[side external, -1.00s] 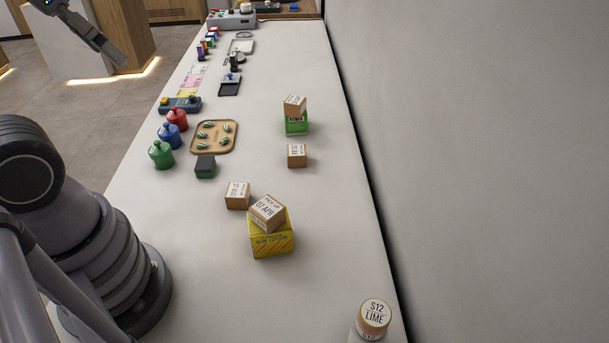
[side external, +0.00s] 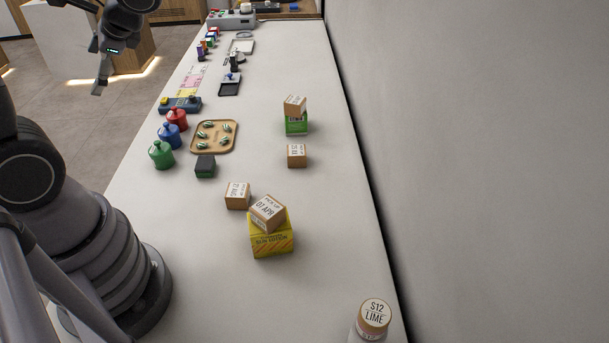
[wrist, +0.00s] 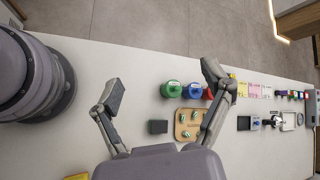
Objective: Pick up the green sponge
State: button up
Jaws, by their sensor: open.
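The green sponge (side external: 205,167), a small block with a dark grey top and green sides, lies on the counter just in front of the wooden tray. In the wrist view the sponge (wrist: 158,126) shows its dark top, below the green jar and left of the tray. My gripper (wrist: 160,75) is open and empty, its fingers spread wide on both sides of the picture. In the side view it is raised at the upper left, apart from the sponge and toward the floor side of the counter.
Green (side external: 161,154), blue (side external: 169,135) and red (side external: 177,119) jars stand left of the wooden tray (side external: 233,126), which holds several small striped items. A yellow box (side external: 271,240) with a wooden block on it stands nearer. A wall borders the counter's right; its middle right is mostly clear.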

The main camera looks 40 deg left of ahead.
jog(key=w+a+f+m+y, duration=0.3)
jog(key=w+a+m+y, duration=0.3)
jog(key=m+y, duration=0.1)
jog(key=m+t, duration=1)
jog(key=m, duration=0.1)
send_over(204, 162)
jog(key=s+a, duration=0.2)
notch_tip(204, 162, down, 14)
jog(key=d+f+m+t+h, duration=0.1)
jog(key=f+h, duration=0.1)
jog(key=f, duration=0.3)
jog(key=d+f+m+t+h, duration=0.1)
jog(key=d+f+m+h, duration=0.1)
jog(key=f, duration=0.2)
jog(key=s+d+f+m+t+h, duration=0.1)
jog(key=d+f+m+h, duration=0.1)
jog(key=f, duration=0.3)
jog(key=shift+s+d+f+t, duration=0.1)
jog(key=shift+f+t, duration=0.2)
jog(key=shift+w+f, duration=0.2)
jog(key=x, duration=0.7)
jog(key=shift+s+r, duration=0.1)
jog(key=c, duration=1)
